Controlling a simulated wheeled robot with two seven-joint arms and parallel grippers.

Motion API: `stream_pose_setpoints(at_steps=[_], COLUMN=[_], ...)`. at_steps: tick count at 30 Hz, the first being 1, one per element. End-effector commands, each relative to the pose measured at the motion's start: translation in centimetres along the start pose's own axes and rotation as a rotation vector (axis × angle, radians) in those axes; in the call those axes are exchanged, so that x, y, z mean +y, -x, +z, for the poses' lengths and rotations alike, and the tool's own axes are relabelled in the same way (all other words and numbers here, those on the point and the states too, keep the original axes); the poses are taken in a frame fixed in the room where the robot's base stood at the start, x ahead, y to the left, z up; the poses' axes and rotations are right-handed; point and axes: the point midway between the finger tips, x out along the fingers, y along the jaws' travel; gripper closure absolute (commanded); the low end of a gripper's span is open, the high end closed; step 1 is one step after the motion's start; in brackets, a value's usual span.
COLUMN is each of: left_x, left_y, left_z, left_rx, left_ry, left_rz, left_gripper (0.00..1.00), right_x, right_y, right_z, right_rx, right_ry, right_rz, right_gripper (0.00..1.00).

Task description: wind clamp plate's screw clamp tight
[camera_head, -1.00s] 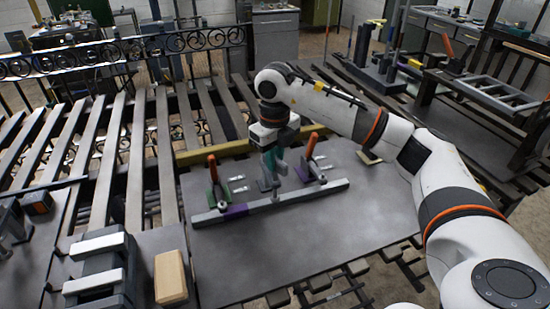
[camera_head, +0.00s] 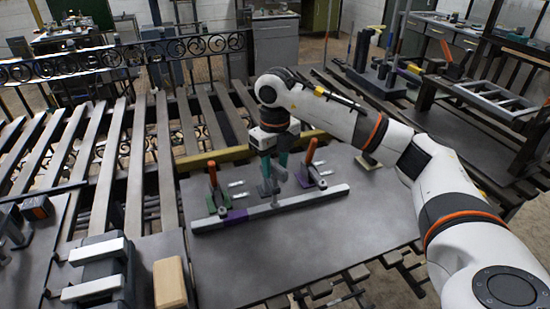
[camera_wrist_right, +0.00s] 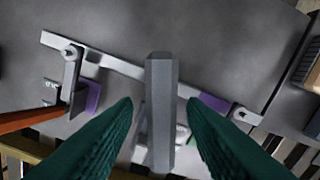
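A pale steel bar (camera_head: 315,195) lies across the grey plate (camera_head: 350,225). Behind it stand a green clamp with a red handle (camera_head: 212,175) and a purple clamp with an orange handle (camera_head: 309,155). The screw clamp (camera_head: 268,188) is between them, partly hidden by my right gripper. My right gripper (camera_head: 275,165) points down over it. In the right wrist view, the green fingers (camera_wrist_right: 160,125) stand apart on both sides of a grey bar-like part (camera_wrist_right: 161,80), with gaps beside it. The steel bar (camera_wrist_right: 125,66) also shows there. My left gripper is out of view.
A wooden block (camera_head: 170,282) and a dark fixture with white bars (camera_head: 95,268) stand at the front left. Slatted rails (camera_head: 135,170) fill the left. A pale pad (camera_head: 368,161) lies right of the clamps. The front of the plate is clear.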

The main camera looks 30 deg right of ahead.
Motion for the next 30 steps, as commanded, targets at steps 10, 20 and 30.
stream_pose_setpoints(at_steps=[10,20,30], left_x=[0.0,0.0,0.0], left_y=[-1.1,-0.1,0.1], left_z=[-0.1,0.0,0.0], left_rx=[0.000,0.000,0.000], left_ry=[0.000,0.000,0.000], left_rz=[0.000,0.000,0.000], left_gripper=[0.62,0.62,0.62], right_x=[0.0,0.1,0.1], right_y=[4.9,10.9,12.1], right_z=[-0.1,-0.1,0.0], right_rx=[0.006,0.005,0.002], right_ry=[0.000,-0.001,-0.002], right_rz=[-0.001,0.002,0.000], right_gripper=[0.62,0.62,0.62])
